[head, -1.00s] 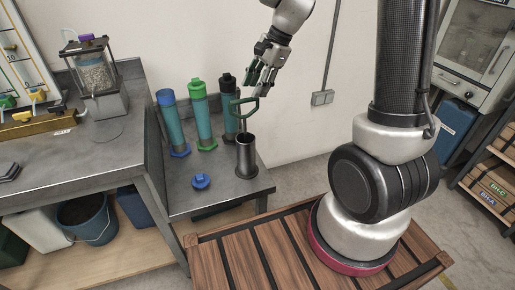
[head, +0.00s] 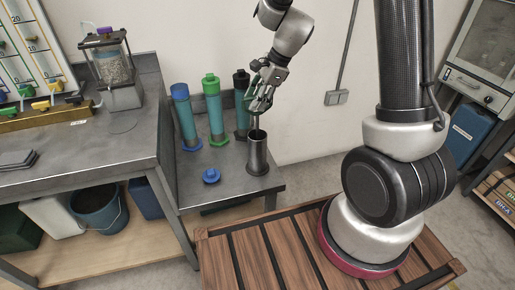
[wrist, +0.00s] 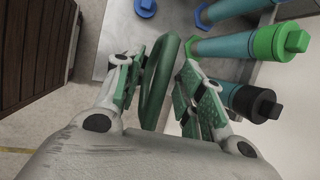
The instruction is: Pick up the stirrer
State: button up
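The stirrer's green loop handle (wrist: 160,82) shows nearly edge-on between my fingers in the wrist view. In the head view the stirrer stands in a dark metal cylinder (head: 257,155) on the small grey table, its handle mostly hidden by my gripper (head: 261,92). My gripper also shows in the wrist view (wrist: 163,85), open, with its green-padded fingers on either side of the handle. The left finger is very close to the handle; I cannot tell whether it touches. A gap shows on the right side.
Tubes with blue (head: 187,117), green (head: 214,110) and black (head: 242,105) tops stand just behind and left of the cylinder. A small blue cap (head: 211,175) lies in front of them. A larger workbench (head: 90,150) is at left; a wall is behind.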

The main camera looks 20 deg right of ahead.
grip_shut()
jog(key=shift+r, duration=0.15)
notch_tip(320, 180, up, 28)
dwell(0.6)
